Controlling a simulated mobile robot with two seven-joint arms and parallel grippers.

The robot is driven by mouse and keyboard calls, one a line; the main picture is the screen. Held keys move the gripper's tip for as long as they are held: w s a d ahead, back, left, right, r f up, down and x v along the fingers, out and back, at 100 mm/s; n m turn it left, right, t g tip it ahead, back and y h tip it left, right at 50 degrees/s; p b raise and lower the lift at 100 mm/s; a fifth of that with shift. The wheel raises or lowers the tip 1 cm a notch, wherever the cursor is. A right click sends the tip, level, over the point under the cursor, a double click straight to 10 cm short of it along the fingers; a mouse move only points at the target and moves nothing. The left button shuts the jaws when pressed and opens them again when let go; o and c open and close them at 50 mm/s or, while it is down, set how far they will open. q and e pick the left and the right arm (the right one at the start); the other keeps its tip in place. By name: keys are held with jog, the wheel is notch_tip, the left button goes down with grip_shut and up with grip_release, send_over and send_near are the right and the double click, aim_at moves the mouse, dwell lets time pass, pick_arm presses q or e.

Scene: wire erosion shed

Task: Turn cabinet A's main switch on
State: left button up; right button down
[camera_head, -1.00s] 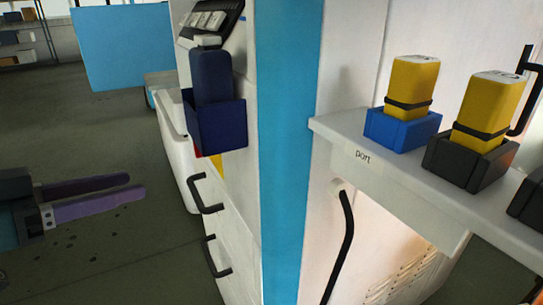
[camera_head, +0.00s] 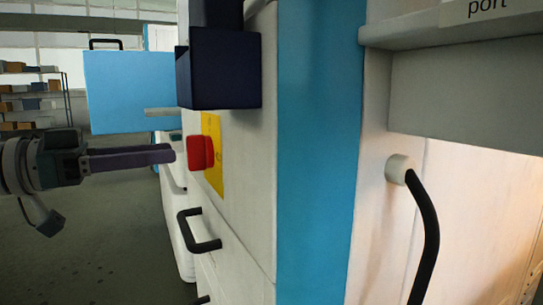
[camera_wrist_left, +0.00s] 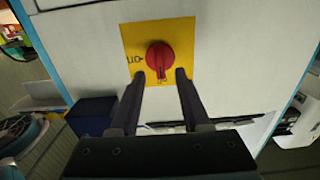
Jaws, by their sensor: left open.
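The main switch is a red rotary knob (camera_head: 201,152) on a yellow plate (camera_head: 214,128) on the white cabinet's side face. In the left wrist view the red knob (camera_wrist_left: 160,56) sits on the yellow plate (camera_wrist_left: 130,36), with lettering left of it that I cannot read surely. My left gripper (camera_head: 172,155) is level with the knob, its fingers pointing at it from the left. In the left wrist view its open fingertips (camera_wrist_left: 160,74) stand either side of the knob's lower part, with nothing held. I cannot tell whether they touch it. My right gripper is not in view.
A dark blue box (camera_head: 218,70) juts out just above the switch. A black handle (camera_head: 196,232) sits below it. A blue panel (camera_head: 128,92) stands behind the gripper. A grey shelf (camera_head: 450,30) and black lever (camera_head: 428,235) are at right. Floor at left is clear.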

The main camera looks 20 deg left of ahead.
aim_at(199, 153)
pick_arm(q)
jog(key=shift+x, duration=1.75)
jog(key=shift+c, duration=0.4)
grip_shut()
